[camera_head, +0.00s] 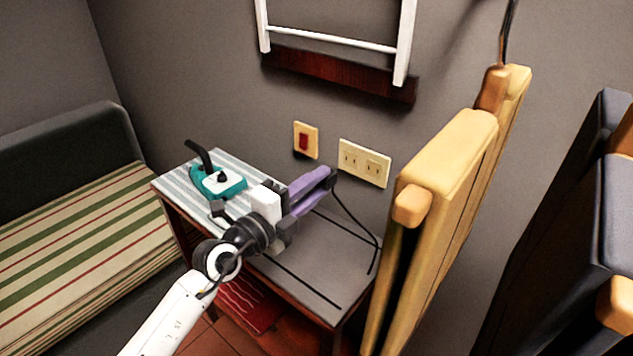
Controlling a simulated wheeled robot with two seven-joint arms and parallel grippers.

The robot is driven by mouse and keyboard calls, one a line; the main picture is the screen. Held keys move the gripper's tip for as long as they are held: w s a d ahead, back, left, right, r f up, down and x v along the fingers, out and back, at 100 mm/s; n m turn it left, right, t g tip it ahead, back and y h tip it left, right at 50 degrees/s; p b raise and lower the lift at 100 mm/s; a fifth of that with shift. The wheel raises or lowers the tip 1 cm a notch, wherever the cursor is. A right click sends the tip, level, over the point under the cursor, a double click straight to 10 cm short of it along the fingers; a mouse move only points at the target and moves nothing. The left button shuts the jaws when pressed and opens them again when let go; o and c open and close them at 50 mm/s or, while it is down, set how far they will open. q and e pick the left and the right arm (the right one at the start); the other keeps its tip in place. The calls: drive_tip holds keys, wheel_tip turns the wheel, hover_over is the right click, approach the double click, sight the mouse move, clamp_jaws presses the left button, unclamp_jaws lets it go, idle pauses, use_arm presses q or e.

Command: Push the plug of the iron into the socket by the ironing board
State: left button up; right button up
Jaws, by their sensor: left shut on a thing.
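A teal and white iron (222,181) with a dark handle stands on the striped part of a low board-like table (180,183), apparently the ironing board. A cream socket plate (364,163) with two outlets is on the grey wall above the table's right end. My left gripper (328,177) reaches over the table, its purple fingers shut on a small dark plug at their tips, left of and slightly below the socket plate. The fingers mostly hide the plug, and its prongs cannot be made out. A black cord (357,222) hangs from it to the tabletop. My right gripper is out of view.
A red switch on a cream plate (306,140) is left of the socket. A tall yellow padded wooden piece (452,165) stands close on the right. A white rack (333,39) hangs above. A striped bench (75,240) is at left.

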sight(330, 176)
use_arm(q)
drive_tip(key=shift+w+d+f+b, duration=0.15)
drive_tip(key=shift+w+d+b, duration=0.25)
drive_tip(key=shift+w+b, duration=0.15)
drive_tip(key=b+x, duration=0.2)
drive_tip(key=x, duration=0.1)
drive_tip(key=shift+w, duration=0.1)
drive_tip(key=shift+w+d+b, duration=0.3)
drive_tip(key=shift+w+d, duration=0.15)
drive_tip(key=shift+w, duration=0.1)
drive_tip(key=shift+a+p, duration=0.1)
drive_tip(key=shift+p, duration=0.35)
idle(0.7)
drive_tip(key=shift+p, duration=0.55)
idle(0.6)
drive_tip(key=shift+w+d, duration=0.25)
drive_tip(key=shift+w, duration=0.2)
idle(0.4)
